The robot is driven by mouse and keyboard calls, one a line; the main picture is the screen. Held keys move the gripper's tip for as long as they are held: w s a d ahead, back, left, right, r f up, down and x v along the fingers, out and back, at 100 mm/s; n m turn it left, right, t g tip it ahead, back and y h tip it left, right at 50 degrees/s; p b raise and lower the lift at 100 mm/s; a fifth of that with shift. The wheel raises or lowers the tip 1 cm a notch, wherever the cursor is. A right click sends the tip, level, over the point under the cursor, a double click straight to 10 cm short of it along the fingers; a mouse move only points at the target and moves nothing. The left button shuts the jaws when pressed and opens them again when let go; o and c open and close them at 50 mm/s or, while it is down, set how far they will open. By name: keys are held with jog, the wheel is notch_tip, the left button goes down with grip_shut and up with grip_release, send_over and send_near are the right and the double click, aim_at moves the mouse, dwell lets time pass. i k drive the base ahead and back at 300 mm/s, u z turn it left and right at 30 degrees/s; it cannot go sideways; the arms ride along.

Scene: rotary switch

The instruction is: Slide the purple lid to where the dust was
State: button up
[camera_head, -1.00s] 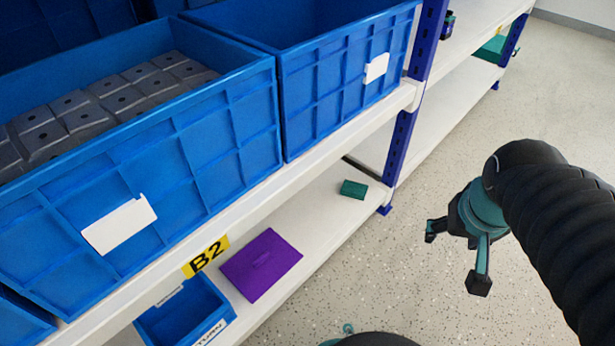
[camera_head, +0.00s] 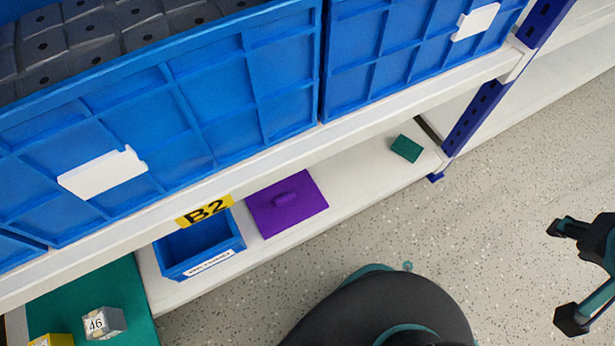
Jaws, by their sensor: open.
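The purple lid (camera_head: 288,203) is a flat square plate with a small raised handle. It lies on the white lower shelf (camera_head: 350,185), just right of a small open blue bin. No dust shows on the shelf. My gripper (camera_head: 565,273) is at the right edge of the picture, over the floor and well apart from the lid. Its two dark fingers are spread open with nothing between them. Part of the gripper is cut off by the picture's edge.
A small blue bin (camera_head: 200,247) with a label stands left of the lid. A dark green block (camera_head: 406,148) lies at the shelf's right end by a blue post (camera_head: 478,110). Large blue crates (camera_head: 230,90) fill the shelf above. A numbered grey block (camera_head: 103,323) sits on a green mat.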

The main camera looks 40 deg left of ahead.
aim_at(275, 209)
jog(key=i, duration=0.15)
jog(key=u, duration=3.45)
jog(key=k, duration=1.7)
jog(key=z, duration=1)
